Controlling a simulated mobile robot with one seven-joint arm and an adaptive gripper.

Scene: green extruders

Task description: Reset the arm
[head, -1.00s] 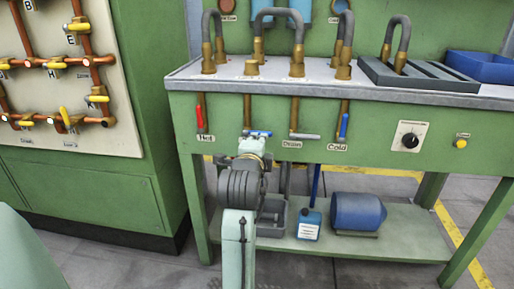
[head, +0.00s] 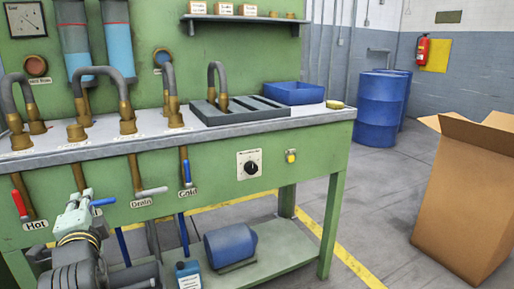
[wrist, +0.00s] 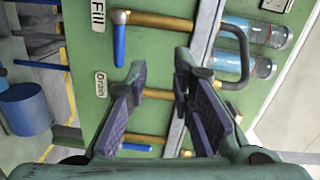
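My gripper (head: 78,205) is in front of the green workbench (head: 215,185), at the lower left of the head view. In the wrist view my gripper (wrist: 165,95) has its two dark-padded fingers spread apart with nothing held between them. Behind the fingers, the brass drain pipe (wrist: 165,95) crosses the gap, beyond the fingertips. The blue fill handle (wrist: 119,46) is above the left finger in that view. In the head view the red hot handle (head: 19,203) is left of my gripper, and the drain handle (head: 151,192) and blue cold handle (head: 187,172) are right of it.
A blue tray (head: 294,93) sits on the bench top. A blue motor-like cylinder (head: 230,245) and a blue can (head: 189,276) are on the lower shelf. An open cardboard box (head: 465,195) stands right, with blue barrels (head: 382,110) behind. Floor between bench and box is clear.

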